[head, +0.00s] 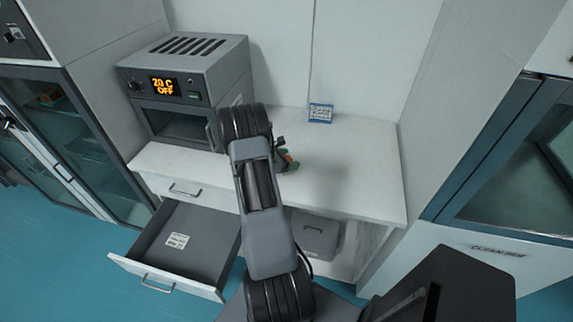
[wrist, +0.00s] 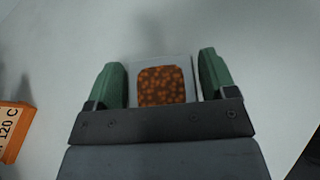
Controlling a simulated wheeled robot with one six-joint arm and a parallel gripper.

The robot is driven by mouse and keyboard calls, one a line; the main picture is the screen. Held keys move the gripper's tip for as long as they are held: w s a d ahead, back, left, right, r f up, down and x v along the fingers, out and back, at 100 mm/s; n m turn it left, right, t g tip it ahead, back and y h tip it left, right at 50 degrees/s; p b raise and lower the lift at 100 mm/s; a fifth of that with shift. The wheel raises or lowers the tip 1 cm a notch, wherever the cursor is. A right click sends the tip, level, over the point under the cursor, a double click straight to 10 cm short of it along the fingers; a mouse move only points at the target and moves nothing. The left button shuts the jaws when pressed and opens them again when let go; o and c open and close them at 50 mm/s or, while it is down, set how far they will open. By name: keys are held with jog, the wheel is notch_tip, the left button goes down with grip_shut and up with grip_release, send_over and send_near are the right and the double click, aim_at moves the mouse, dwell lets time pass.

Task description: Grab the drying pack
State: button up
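The drying pack (wrist: 162,86) is a pale pouch with a brown window full of orange beads. In the wrist view it shows between the two green fingers of my gripper (wrist: 162,80). The fingers are open, with a gap on each side of the pack. I cannot tell how far the fingertips are above the white surface. The pack's near end is hidden behind the gripper body. In the head view my gripper (head: 284,161) is over the white bench, partly hidden by my arm.
An orange block marked "120 C" (wrist: 14,130) lies left of the gripper. On the bench (head: 355,180) stand a grey oven (head: 185,85) reading "20 C OFF" and a small blue-edged sign (head: 320,113). A drawer (head: 185,285) hangs open below. A grey bin (head: 314,236) sits under the bench.

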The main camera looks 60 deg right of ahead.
jog(key=c, duration=0.8)
jog(key=shift+r, duration=0.1)
